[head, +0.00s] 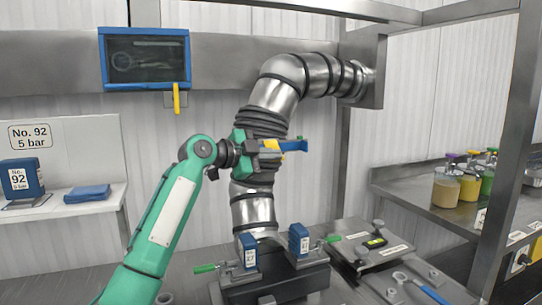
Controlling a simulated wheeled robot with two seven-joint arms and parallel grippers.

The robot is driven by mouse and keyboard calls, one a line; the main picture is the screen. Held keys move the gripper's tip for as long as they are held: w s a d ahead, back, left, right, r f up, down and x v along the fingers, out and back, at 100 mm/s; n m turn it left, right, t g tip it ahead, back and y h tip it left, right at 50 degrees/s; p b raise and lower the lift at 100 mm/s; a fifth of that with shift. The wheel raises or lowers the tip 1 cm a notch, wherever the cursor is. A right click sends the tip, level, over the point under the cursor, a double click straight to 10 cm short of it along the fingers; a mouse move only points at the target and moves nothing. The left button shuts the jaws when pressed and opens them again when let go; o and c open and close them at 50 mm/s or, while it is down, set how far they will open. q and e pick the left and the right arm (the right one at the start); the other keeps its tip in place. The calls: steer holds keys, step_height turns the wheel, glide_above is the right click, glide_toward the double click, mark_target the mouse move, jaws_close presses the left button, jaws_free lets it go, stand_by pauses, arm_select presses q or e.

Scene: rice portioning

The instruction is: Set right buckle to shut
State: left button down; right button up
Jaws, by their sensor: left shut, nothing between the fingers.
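My left arm comes in from the left, and its gripper (296,145) is shut and empty, in front of the upright steel pipe. Its blue tips point right, clear of any buckle. Below it, two blue numbered blocks stand on a dark base. The right block (299,240) has a green-tipped handle that sticks out to the right; I take this as the right buckle (328,240). The left block (248,251) has a green handle (206,268) pointing left. Whether the right buckle is open or shut I cannot tell. My right gripper is not in view.
The ribbed steel pipe (252,210) rises behind the blocks and bends to the right wall mount. Metal plates (372,246) with a blue-handled tool (420,287) lie at right. Jars (446,188) stand on the right shelf. A blue-framed screen (146,60) hangs at upper left.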

arm_select(q)
steer(key=f+m+b, duration=0.1)
steer(key=w+f+m+t, duration=0.1)
steer(key=shift+w+a+f+m+b, duration=0.1)
steer(key=shift+a+f+m+b, duration=0.1)
steer(key=shift+m+b, duration=0.2)
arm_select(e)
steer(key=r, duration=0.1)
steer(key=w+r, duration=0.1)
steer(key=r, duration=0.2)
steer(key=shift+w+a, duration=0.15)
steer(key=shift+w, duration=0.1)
arm_select(q)
steer(key=shift+w+f, duration=0.1)
steer(key=shift+f, duration=0.05)
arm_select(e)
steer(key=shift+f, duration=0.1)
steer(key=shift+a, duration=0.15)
